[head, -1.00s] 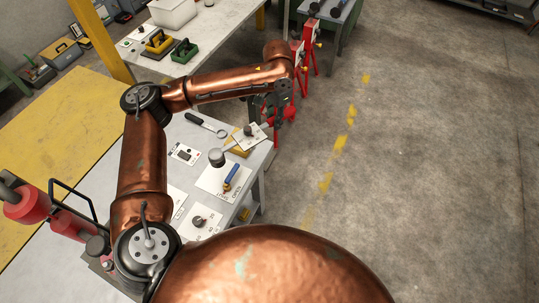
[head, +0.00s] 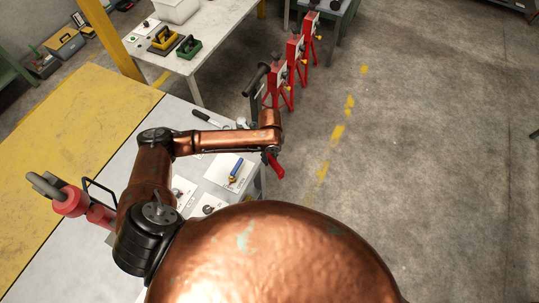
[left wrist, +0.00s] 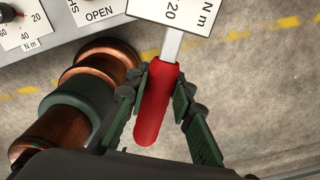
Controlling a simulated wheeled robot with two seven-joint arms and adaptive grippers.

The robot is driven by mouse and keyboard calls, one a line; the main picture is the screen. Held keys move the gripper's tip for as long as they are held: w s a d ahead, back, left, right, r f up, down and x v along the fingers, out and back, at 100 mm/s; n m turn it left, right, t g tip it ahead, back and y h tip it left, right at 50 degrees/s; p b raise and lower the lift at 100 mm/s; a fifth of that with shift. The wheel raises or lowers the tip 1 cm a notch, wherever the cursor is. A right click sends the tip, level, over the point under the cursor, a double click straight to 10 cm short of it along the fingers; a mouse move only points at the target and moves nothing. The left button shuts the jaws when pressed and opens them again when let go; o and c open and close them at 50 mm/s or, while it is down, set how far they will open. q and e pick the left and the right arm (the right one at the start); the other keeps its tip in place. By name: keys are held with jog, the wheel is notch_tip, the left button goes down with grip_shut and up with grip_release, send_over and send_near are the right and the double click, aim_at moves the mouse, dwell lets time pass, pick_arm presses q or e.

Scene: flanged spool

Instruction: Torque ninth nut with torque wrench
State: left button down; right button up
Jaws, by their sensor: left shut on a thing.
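In the left wrist view, my left gripper (left wrist: 157,95) is shut on the red handle of a wrench (left wrist: 154,108), its green fingers on both sides. A pale shaft runs up from the handle to a white label (left wrist: 178,12) reading "20 N m". The wrench's far end is out of that view. In the head view, my left gripper is mostly hidden by its own arm at the table's right edge, and the red handle (head: 275,165) sticks out past it. I cannot make out any nut. My right gripper is not in view.
The near table (head: 194,196) bears a card with a blue-handled valve (head: 236,170) and a black-handled tool (head: 201,115). Several red stands (head: 295,45) line the floor beyond. A white table (head: 215,50) stands behind. Floor at right is clear.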

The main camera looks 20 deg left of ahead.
pick_arm(q)
notch_tip(320, 180, down, 2)
jog(key=shift+f+b, duration=0.1)
jog(key=shift+b, duration=0.95)
jog(key=shift+w+r+p, duration=0.1)
jog(key=shift+r+p, duration=0.25)
jog(key=shift+p, duration=0.45)
jog(key=shift+f, duration=0.15)
jog(key=shift+f+b, duration=0.9)
jog(key=shift+f, duration=1.25)
